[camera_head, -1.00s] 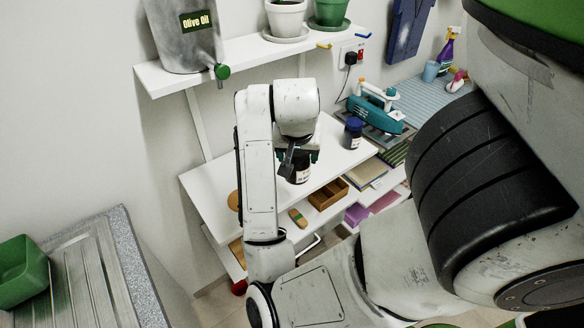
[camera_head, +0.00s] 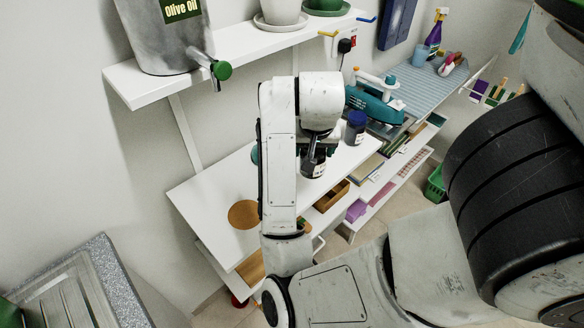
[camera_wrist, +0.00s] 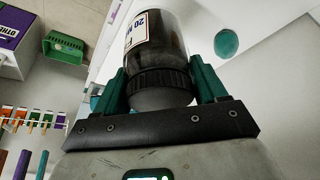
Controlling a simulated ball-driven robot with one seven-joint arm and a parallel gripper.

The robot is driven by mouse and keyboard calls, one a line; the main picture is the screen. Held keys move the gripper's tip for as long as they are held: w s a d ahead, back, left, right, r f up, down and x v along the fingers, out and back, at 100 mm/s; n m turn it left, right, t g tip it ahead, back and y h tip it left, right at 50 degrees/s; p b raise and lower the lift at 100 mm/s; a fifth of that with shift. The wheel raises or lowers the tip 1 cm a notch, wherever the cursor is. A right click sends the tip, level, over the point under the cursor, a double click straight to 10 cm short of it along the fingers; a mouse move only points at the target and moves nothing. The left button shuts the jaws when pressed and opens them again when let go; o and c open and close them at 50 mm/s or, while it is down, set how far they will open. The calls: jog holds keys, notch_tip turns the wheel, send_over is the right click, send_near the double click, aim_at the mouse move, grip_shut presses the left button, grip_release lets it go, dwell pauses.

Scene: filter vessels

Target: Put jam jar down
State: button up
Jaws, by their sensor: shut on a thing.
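The jam jar (camera_wrist: 158,50) is a dark glass jar with a black lid and a white label. In the wrist view the green fingers of my gripper (camera_wrist: 160,92) are shut on it around the lid end. In the head view the jar (camera_head: 313,167) shows below my gripper (camera_head: 316,150), over the right part of the white shelf top (camera_head: 215,190). My wrist partly hides it. I cannot tell whether its base touches the surface.
A blue-lidded dark jar (camera_head: 356,128) stands close to the right of my gripper. A teal appliance (camera_head: 375,103) is behind it. A round brown mat (camera_head: 243,214) lies on the bare left part of the top. An upper shelf (camera_head: 150,82) overhangs behind.

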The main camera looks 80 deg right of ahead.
jog(key=w+d+f+b, duration=0.1)
jog(key=w+f, duration=0.1)
jog(key=f, duration=0.1)
jog(key=w+f+b, duration=0.1)
jog(key=w+f, duration=0.1)
jog(key=f, duration=0.1)
jog(key=w+d+f+b, duration=0.1)
jog(key=w+f, duration=0.1)
jog(key=f, duration=0.1)
jog(key=shift+d, duration=0.35)
jog(key=shift+f, duration=0.35)
jog(key=shift+f, duration=0.1)
jog(key=shift+f, duration=0.1)
jog(key=o, duration=1.4)
